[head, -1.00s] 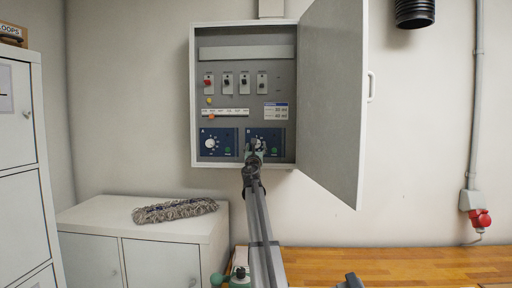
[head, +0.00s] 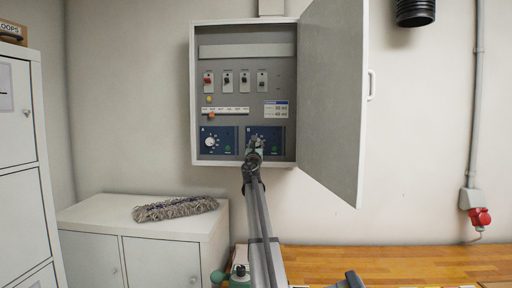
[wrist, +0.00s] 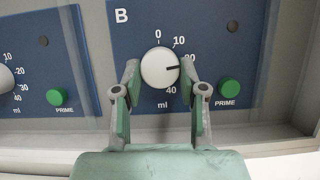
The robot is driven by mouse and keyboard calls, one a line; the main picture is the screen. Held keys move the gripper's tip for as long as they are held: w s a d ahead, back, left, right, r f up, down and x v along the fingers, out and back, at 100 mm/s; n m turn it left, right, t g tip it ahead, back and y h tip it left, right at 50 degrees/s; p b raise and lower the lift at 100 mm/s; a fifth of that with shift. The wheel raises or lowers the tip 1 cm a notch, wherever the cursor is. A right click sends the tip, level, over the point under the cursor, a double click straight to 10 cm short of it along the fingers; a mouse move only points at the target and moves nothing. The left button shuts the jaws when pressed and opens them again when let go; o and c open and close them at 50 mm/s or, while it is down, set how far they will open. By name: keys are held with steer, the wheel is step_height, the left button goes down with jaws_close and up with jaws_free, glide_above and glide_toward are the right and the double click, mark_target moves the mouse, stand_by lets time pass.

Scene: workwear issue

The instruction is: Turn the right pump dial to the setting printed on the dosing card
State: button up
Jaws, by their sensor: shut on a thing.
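The right pump dial (wrist: 160,68) is a round white knob on the blue panel marked B (wrist: 140,30). Its dark pointer mark faces right, a little below the partly covered 20; the 30 is hidden behind a finger. My gripper (wrist: 160,76) is shut on this knob, one finger on each side. In the head view my gripper (head: 254,147) covers most of the knob. The dosing card (head: 276,110) is a small white card with a blue header inside the cabinet. Its lower line seems to read 40 ml; its upper line is too small to read surely.
The left pump dial (head: 210,142) is on panel A. A green PRIME button (wrist: 228,87) sits close to the right finger. The cabinet's lower edge (wrist: 270,146) runs below the panels. The open cabinet door (head: 335,100) stands to the right. Switches (head: 227,80) are above.

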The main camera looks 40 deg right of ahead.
steer(key=shift+m, duration=0.3)
steer(key=m+b, duration=0.1)
steer(key=m+g+h, duration=0.1)
steer(key=m, duration=0.1)
steer(key=m+g+b, duration=0.1)
steer(key=m, duration=0.1)
steer(key=shift+w+a+h+b, duration=0.1)
steer(key=shift+w+h+b, duration=0.2)
steer(key=shift+h, duration=0.1)
steer(key=m+g+h+b, duration=0.1)
steer(key=m+g+b, duration=0.1)
steer(key=m, duration=0.3)
steer(key=shift+a+r+g, duration=0.1)
steer(key=shift+g, duration=0.3)
steer(key=m, duration=0.2)
steer(key=m+g+b, duration=0.1)
steer(key=m+g, duration=0.1)
steer(key=m, duration=0.1)
steer(key=shift+w+a+r+m+b, duration=0.1)
steer(key=shift+r+m+b, duration=0.15)
steer(key=shift+m+b, duration=0.1)
steer(key=shift+r+m+g+y+b, duration=0.1)
steer(key=shift+m+g+y+b, duration=0.2)
steer(key=shift+m, duration=0.7)
steer(key=shift+r+m+g+y+b, duration=0.1)
steer(key=shift+m+g+y, duration=0.25)
steer(key=shift+m, duration=0.6)
steer(key=o, duration=1.2)
steer(key=shift+c, duration=0.2)
steer(key=shift+f, duration=0.1)
